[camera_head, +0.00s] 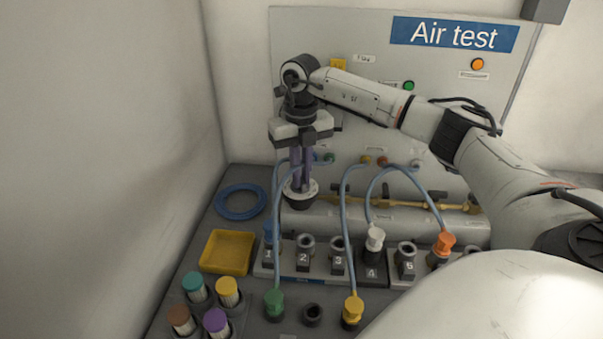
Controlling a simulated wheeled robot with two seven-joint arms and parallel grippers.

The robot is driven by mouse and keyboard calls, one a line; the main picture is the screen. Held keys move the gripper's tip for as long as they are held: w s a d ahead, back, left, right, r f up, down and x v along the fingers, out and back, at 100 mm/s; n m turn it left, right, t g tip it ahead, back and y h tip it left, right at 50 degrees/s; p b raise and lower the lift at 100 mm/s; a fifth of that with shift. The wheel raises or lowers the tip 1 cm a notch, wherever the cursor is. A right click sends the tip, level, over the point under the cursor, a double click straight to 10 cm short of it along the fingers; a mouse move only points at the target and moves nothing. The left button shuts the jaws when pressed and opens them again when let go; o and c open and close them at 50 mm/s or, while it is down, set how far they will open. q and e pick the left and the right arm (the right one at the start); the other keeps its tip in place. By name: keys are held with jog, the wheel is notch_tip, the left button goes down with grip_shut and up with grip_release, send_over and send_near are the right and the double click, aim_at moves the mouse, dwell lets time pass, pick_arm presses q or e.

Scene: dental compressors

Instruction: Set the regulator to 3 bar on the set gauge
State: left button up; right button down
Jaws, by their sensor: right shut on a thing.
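My right arm comes in from the right and its gripper (301,178) points down at the left part of the Air test panel (300,40). The fingers are shut on what looks like the regulator knob, of which a pale round part (300,193) shows at the fingertips. The rest of the knob is covered by the fingers. I see no gauge face or needle; the arm and wrist cover part of the panel, so I cannot read the pressure. My left gripper is not in view.
Numbered sockets (306,246) stand in a row below, with blue hoses looping up to the panel. A wall closes off the left side.

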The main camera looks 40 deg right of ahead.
jog(key=shift+m, duration=1)
jog(key=c, duration=1.8)
grip_release()
jog(key=shift+c, duration=0.2)
notch_tip(320, 180, up, 10)
jog(key=shift+r+b, duration=0.2)
jog(key=shift+b, duration=0.2)
